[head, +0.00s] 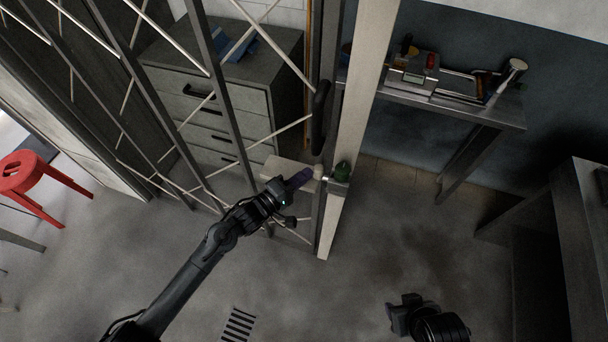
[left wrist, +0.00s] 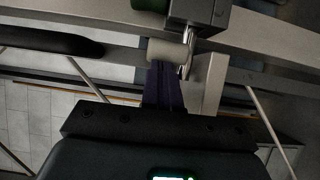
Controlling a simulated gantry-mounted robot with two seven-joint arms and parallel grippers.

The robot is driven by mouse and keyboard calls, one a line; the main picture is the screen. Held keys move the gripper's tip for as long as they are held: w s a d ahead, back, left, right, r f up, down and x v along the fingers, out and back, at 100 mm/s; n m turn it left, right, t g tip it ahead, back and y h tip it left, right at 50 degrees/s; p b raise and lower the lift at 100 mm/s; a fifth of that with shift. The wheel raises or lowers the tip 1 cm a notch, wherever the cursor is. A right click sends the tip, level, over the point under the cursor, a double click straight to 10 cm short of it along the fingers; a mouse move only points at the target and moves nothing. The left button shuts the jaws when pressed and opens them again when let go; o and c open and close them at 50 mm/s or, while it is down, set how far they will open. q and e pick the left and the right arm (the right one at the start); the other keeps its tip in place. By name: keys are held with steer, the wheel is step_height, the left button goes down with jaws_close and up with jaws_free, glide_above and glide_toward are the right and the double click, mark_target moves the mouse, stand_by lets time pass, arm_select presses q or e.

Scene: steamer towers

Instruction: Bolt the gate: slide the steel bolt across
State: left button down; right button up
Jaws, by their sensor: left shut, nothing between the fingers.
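The lattice gate (head: 224,90) stands beside a pale upright post (head: 358,110). The steel bolt (left wrist: 187,52) shows at the gate's edge, with a cream cylindrical knob (left wrist: 165,51) beside it and a grey metal bracket (left wrist: 200,14) just beyond. In the head view the knob (head: 318,172) is small, and the bracket (head: 338,187) sits on the post. My left gripper (head: 301,178) is shut and empty, its dark purple fingertips (left wrist: 163,85) close to the knob; contact cannot be told. My right gripper (head: 401,312) is low at the front, away from the gate; its jaw opening is unclear.
A green object (head: 342,171) sits on the post by the bracket. A black handle (head: 320,110) stands above the bolt. Drawers (head: 215,125) are behind the gate, a red stool (head: 30,178) at left, and a bench with tools (head: 450,105) at back right.

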arm_select(q)
steer(key=w+a+v, duration=0.1)
steer(key=v, duration=1.1)
steer(key=shift+w+a+p, duration=0.25)
steer(key=shift+a+p, duration=0.05)
steer(key=shift+a, duration=0.3)
arm_select(e)
steer(key=shift+a+r, duration=0.5)
steer(key=shift+a, duration=0.2)
